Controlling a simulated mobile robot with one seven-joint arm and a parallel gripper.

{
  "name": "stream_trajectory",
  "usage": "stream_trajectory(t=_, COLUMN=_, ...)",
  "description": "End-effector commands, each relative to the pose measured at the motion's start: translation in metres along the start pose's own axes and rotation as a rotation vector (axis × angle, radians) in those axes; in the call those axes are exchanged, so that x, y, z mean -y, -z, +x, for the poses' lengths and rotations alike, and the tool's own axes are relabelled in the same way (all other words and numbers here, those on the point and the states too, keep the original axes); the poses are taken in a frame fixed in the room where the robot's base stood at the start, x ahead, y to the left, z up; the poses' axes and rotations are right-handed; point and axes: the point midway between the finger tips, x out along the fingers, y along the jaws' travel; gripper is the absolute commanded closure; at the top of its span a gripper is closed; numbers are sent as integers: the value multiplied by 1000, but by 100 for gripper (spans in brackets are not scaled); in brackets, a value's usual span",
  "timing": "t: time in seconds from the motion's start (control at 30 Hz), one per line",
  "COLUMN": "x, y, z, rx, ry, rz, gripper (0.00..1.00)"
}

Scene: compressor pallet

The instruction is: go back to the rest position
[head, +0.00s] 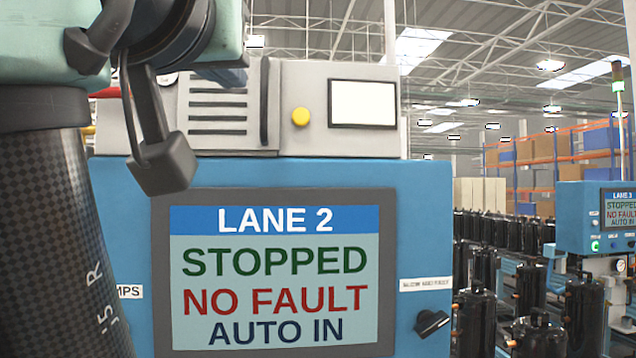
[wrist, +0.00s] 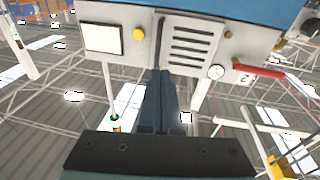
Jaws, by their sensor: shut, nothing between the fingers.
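The fingers point toward the grey panel with slots (wrist: 190,45), which shows upside down there. I cannot tell the gap between fingertips and panel. The cabinet's screen (head: 275,270) reads LANE 2, STOPPED, NO FAULT, AUTO IN.
The grey top box bears a yellow button (head: 300,117) and a blank white display (head: 362,102). A black knob (head: 431,322) sticks out at the cabinet's lower right. Black cylinders (head: 530,285) and a lane 3 cabinet (head: 575,215) stand to the right. A red handle (wrist: 258,70) shows in the wrist view.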

Motion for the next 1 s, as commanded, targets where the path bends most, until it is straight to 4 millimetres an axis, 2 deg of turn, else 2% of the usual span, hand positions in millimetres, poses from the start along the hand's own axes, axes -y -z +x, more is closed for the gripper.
stream_trajectory(t=0.03, x=-4, y=-25, z=7, rx=-35, ry=6, rz=-3, gripper=100)
stream_trajectory(t=0.13, x=-13, y=-51, z=10, rx=-134, ry=20, rz=-2, gripper=100)
stream_trajectory(t=0.27, x=-28, y=-84, z=2, rx=-262, ry=30, rz=1, gripper=100)
stream_trajectory(t=0.37, x=-41, y=-106, z=-14, rx=-362, ry=30, rz=5, gripper=100)
stream_trajectory(t=0.5, x=-62, y=-133, z=-46, rx=-498, ry=19, rz=10, gripper=100)
stream_trajectory(t=0.73, x=-83, y=-155, z=-97, rx=-661, ry=-1, rz=11, gripper=100)
stream_trajectory(t=0.87, x=-88, y=-157, z=-110, rx=-699, ry=-7, rz=10, gripper=100)
stream_trajectory(t=1.0, x=-88, y=-156, z=-112, rx=-707, ry=-8, rz=10, gripper=100)
